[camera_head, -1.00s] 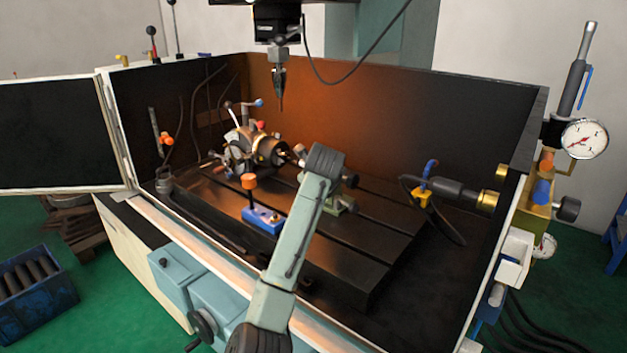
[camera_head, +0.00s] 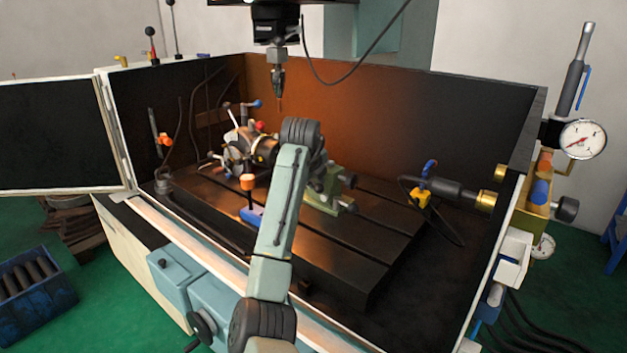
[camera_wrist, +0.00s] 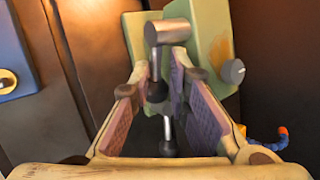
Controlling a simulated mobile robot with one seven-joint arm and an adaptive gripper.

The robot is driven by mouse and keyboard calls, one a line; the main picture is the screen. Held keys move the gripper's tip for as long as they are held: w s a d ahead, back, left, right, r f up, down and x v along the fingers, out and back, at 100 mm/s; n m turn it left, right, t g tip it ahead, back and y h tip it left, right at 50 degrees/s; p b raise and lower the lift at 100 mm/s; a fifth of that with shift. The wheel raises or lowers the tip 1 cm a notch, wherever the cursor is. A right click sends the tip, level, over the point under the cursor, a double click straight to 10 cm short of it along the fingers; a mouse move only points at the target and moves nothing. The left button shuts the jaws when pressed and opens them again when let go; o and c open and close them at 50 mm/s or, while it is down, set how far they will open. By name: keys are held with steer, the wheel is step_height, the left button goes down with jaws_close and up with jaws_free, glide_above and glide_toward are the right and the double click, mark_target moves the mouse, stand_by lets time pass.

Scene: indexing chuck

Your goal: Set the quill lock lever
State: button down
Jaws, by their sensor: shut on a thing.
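In the wrist view, my gripper (camera_wrist: 159,76) has its two purple-padded fingers on either side of a thin metal lever (camera_wrist: 167,128) with a black ball on its shaft and a dark knob at its lower end. I take this to be the quill lock lever. My gripper is shut on it around the ball. Behind it is the green tailstock (camera_wrist: 210,40), with a grey cylinder (camera_wrist: 170,32) above the fingertips and a small grey knob (camera_wrist: 233,71) at right. In the head view, the green tailstock (camera_head: 325,196) is partly hidden by my arm, which also hides the fingers and lever.
The chuck (camera_head: 262,148) stands left of the tailstock on the slotted bed (camera_head: 372,220). A blue block (camera_head: 250,214) with an orange knob (camera_head: 248,181) is close left of my arm. The machine spindle (camera_head: 278,78) hangs above. Enclosure walls surround the bed.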

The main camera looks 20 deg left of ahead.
steer(key=shift+s+a+f, duration=0.25)
steer(key=shift+a+f, duration=0.05)
steer(key=shift+a, duration=0.05)
steer(key=c, duration=1.7)
jaws_free()
steer(key=shift+r, duration=0.1)
steer(key=shift+o, duration=0.3)
steer(key=shift+d+r, duration=0.15)
steer(key=shift+r, duration=0.1)
steer(key=v, duration=1.1)
steer(key=shift+s+r, duration=0.2)
steer(key=shift+r, duration=0.1)
